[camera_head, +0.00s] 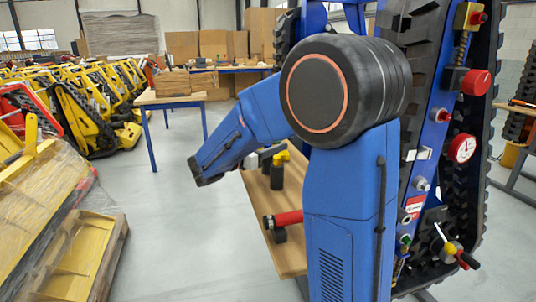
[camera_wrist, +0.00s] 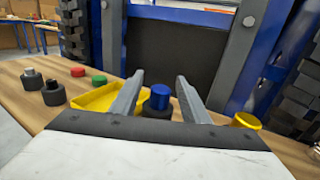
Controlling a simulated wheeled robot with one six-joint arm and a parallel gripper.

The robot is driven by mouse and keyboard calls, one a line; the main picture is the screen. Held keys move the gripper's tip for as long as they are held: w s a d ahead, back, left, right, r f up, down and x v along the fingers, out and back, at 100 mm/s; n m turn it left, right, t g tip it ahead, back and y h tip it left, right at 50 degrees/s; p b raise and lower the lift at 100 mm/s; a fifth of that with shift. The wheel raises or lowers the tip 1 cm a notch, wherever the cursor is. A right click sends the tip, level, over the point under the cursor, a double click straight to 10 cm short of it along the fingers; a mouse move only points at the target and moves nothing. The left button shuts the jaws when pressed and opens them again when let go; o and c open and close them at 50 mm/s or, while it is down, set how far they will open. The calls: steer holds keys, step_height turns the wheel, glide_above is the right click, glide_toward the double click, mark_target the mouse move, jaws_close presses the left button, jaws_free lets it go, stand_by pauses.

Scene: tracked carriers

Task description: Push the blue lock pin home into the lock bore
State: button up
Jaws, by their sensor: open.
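My gripper (camera_wrist: 160,82) is open in the wrist view, its two grey fingers apart and pointing away over a wooden bench. A blue cylinder, seemingly the blue lock pin (camera_wrist: 160,96), stands upright in a black round holder (camera_wrist: 157,111), between the fingers in the picture. I cannot tell whether its lower part is level with the fingertips, and no contact shows. In the head view my own arm covers much of the middle, and neither my gripper nor the blue pin can be made out. I cannot identify the lock bore for sure in either view.
The bench (camera_head: 291,249) bears a yellow tray (camera_wrist: 90,100), black steel-topped pieces (camera_wrist: 53,92), red (camera_wrist: 78,72) and green (camera_wrist: 99,80) caps and a yellow cap (camera_wrist: 246,121). The tracked carrier (camera_head: 420,140), with knobs and a gauge (camera_head: 462,148), stands close at right.

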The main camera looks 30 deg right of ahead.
steer(key=shift+w+d, duration=0.15)
steer(key=shift+d, duration=0.6)
jaws_close()
steer(key=shift+r, duration=0.1)
